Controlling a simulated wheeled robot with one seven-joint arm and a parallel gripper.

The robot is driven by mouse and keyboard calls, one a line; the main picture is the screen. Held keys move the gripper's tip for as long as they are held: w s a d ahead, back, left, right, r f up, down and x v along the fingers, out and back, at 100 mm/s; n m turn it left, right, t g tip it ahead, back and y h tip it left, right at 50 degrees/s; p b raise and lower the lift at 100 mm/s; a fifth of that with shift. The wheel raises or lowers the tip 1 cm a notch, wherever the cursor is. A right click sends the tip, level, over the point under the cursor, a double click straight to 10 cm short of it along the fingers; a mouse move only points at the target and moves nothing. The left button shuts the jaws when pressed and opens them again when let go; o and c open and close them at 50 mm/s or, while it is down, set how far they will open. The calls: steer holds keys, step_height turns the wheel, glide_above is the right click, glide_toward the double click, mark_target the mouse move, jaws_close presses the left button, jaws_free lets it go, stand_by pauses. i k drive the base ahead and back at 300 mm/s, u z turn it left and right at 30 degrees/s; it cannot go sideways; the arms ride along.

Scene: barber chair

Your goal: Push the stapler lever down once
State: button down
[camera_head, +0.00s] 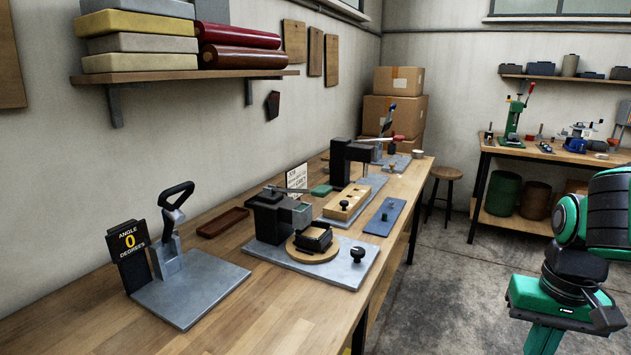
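No part is labelled as a stapler, and I cannot tell for certain which bench device is one. The middle device has a black body (270,215) on a grey plate, with a thin metal lever bar (290,189) above it. A round wooden disc (312,246) with a black square piece on it sits beside the body. Farther back, another black device (347,160) has a lever with a red grip (398,138). At the near left, a black loop-handled lever (175,202) stands raised on a steel plate beside a sign reading "ANGLE 0 DEGREES" (129,242). My gripper is not distinguishable.
The wooden workbench (285,322) runs along the left wall, its front strip bare. A brown tray (223,222), a wooden block (346,202) and a blue plate (384,217) lie on it. My green-and-black arm is at right. Floor (450,275) between is clear; a stool (445,175) stands behind.

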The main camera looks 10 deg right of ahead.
mark_target(321, 191)
steer(key=u, duration=2.1)
steer(key=k, duration=1.15)
steer(key=z, duration=1.5)
steer(key=i, duration=1.4)
steer(key=u, duration=0.05)
